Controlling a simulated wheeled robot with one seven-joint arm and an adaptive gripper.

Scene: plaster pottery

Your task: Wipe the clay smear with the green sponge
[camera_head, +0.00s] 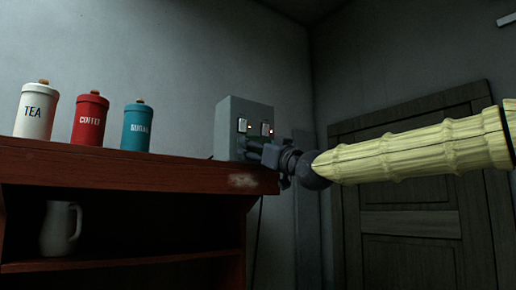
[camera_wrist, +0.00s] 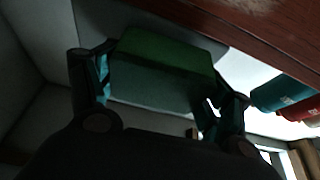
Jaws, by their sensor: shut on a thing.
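The clay smear (camera_head: 243,181) is a pale patch on the front edge of the red-brown wooden shelf, near its right end in the head view. A pale patch also shows on the wood at the top of the wrist view (camera_wrist: 258,5). My gripper (camera_head: 257,151) is above and right of the smear in the head view, near the shelf's right end. In the wrist view my gripper (camera_wrist: 163,85) is shut on the green sponge (camera_wrist: 165,65), one finger on each side. I cannot make out the sponge in the head view.
A grey box with switches and red lights (camera_head: 243,120) stands behind my gripper. A pale jug (camera_head: 60,230) sits below. A dark door (camera_head: 410,220) is at right.

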